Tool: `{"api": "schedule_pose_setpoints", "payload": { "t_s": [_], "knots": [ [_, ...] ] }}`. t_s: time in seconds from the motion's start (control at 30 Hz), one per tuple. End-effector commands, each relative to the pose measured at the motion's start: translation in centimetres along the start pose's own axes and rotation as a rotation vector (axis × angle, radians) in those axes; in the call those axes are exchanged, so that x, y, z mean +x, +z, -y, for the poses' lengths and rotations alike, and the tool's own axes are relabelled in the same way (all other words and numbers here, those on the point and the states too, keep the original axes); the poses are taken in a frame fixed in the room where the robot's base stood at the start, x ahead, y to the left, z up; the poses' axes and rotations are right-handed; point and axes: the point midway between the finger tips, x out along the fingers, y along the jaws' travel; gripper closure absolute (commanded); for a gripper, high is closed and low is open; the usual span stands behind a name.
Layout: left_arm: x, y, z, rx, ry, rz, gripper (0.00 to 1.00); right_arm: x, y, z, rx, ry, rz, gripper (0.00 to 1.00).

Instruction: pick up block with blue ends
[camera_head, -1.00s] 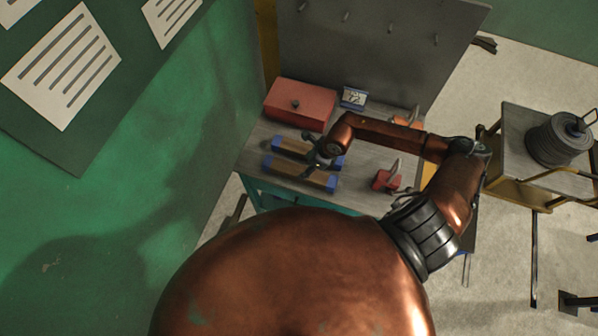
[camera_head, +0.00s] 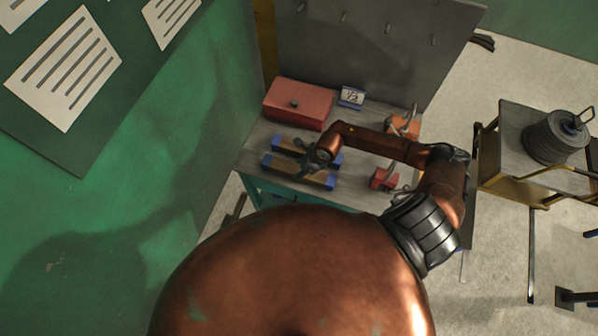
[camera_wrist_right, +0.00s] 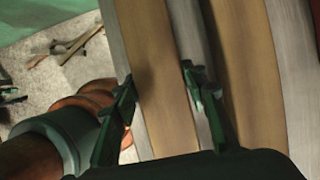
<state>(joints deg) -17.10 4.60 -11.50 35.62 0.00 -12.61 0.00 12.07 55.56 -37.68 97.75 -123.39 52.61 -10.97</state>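Two long brown blocks with blue ends lie side by side on the workbench: a near block (camera_head: 285,168) and a far block (camera_head: 291,147). My right gripper (camera_head: 307,171) is over them, hiding part of both. In the right wrist view, the open fingers of my right gripper (camera_wrist_right: 158,84) sit either side of one brown block (camera_wrist_right: 152,55), which seems to be the near one. The other block (camera_wrist_right: 243,50) lies right of that finger. Contact is unclear. My left gripper is out of view.
A red box (camera_head: 299,102) and a small numbered card (camera_head: 351,97) stand at the back of the bench. Red clamp-like tools (camera_head: 384,178) sit on its right side. A grey pegboard rises behind. A cart with a cable spool (camera_head: 554,138) stands at right.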

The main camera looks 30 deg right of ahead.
Motion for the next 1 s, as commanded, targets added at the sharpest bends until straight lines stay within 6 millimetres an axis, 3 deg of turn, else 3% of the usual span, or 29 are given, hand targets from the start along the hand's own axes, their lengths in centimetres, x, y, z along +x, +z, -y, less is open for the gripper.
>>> {"api": "schedule_pose_setpoints", "payload": {
  "t_s": [0.5,0.83,1.0],
  "knots": [
    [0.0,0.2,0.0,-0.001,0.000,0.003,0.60,0.0,0.0,0.0,0.000,0.000,0.001,0.99],
    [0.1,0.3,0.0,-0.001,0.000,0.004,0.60,-0.3,0.2,0.1,-0.001,-0.001,0.003,1.00],
    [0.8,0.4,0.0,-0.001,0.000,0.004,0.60,-1.4,0.8,0.1,-0.004,-0.003,0.005,1.00]
  ]
}}
